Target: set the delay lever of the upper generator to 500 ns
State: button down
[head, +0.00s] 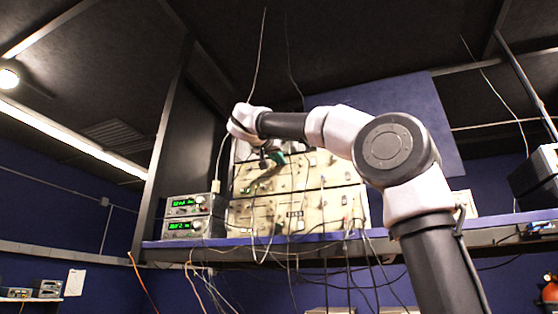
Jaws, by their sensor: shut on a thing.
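The upper generator (335,172) is a beige panel with several small knobs and levers, standing on top of a similar lower generator (335,207) on the shelf. My gripper (268,160) is at the upper left part of the upper generator's front, with its fingers pointing down toward the panel. It is shut on a small part there, which looks to be the delay lever. The lever itself is hidden by the fingers and too small to make out, so its setting cannot be read.
Two stacked instruments with green displays (187,215) stand left of the generators. The purple-edged shelf (400,230) runs across below. Several loose cables (290,255) hang in front of the lower generator and shelf. A dark upright panel (185,140) stands at the left.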

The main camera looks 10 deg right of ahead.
aim_at(295, 162)
jog(key=shift+s+d, duration=0.6)
jog(key=shift+d, duration=0.3)
jog(key=shift+s+d, duration=0.6)
jog(key=shift+d, duration=0.3)
jog(key=c, duration=0.9)
grip_release()
jog(key=shift+d, duration=0.1)
jog(key=shift+c, duration=0.2)
jog(key=v, duration=1.1)
jog(key=shift+w+f, duration=0.1)
